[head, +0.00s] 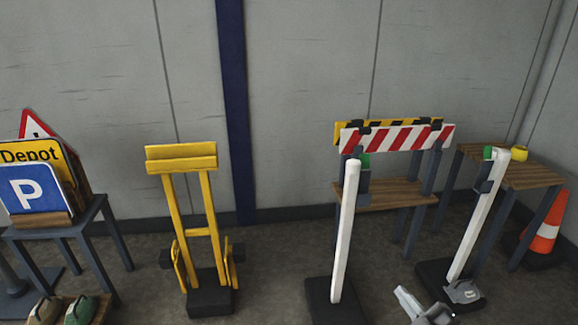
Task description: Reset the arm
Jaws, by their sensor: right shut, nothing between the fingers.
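My right gripper (408,301) shows at the bottom edge of the head view, right of centre, low in front of the floor. It is shut and empty, and its lower part is cut off by the frame edge. It is to the right of a white post (346,232) on a dark base, apart from it. A second, tilted white post (476,220) stands to its upper right, with a grey part (465,291) at its foot. My left gripper is not in view.
A red-and-white striped barrier board (398,138) is behind the posts. A yellow stand (190,225) is left of centre. A blue P sign (34,190) and a yellow Depot sign (32,154) sit on a table at the left. A traffic cone (545,236) stands far right.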

